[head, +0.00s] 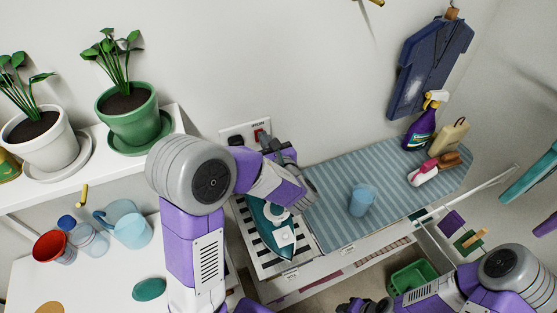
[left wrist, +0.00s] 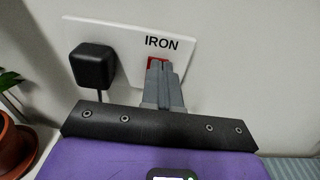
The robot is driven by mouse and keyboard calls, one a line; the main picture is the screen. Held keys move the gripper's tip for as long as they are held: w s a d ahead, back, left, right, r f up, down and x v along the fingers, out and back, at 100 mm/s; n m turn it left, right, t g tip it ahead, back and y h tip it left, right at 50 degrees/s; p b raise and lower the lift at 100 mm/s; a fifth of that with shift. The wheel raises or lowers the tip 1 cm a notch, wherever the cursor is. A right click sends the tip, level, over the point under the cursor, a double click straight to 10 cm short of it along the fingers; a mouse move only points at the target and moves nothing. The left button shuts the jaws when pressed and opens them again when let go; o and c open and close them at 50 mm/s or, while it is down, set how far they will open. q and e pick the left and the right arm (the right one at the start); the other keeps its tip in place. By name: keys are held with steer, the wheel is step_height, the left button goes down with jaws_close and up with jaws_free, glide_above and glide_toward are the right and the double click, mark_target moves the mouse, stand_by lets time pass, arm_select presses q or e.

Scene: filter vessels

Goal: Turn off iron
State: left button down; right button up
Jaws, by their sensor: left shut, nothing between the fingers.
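A white wall plate (head: 231,132) carries a red switch (head: 260,135) and a black plug (head: 236,141). In the left wrist view, the word IRON stands on the plate (left wrist: 125,60) above the red switch (left wrist: 151,63). My left gripper (head: 268,143) is shut and empty. Its fingertips (left wrist: 159,64) are in front of the switch and hide most of it; I cannot tell whether they touch it. The teal and white iron (head: 268,230) rests on a striped stand, partly hidden by my left arm. My right gripper (head: 362,305) is at the bottom edge, cut off.
The ironing board (head: 330,205) holds a blue cup (head: 362,199), a spray bottle (head: 425,125) and brushes (head: 424,174). Potted plants (head: 130,112) stand on the shelf at left. A blue garment (head: 428,62) hangs on the wall. A green basket (head: 412,277) is below the board.

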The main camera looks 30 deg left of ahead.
arm_select(q)
steer(key=f+v, duration=0.1)
steer(key=v, duration=1.2)
steer(key=shift+d+r, duration=0.15)
steer(key=shift+r, duration=0.2)
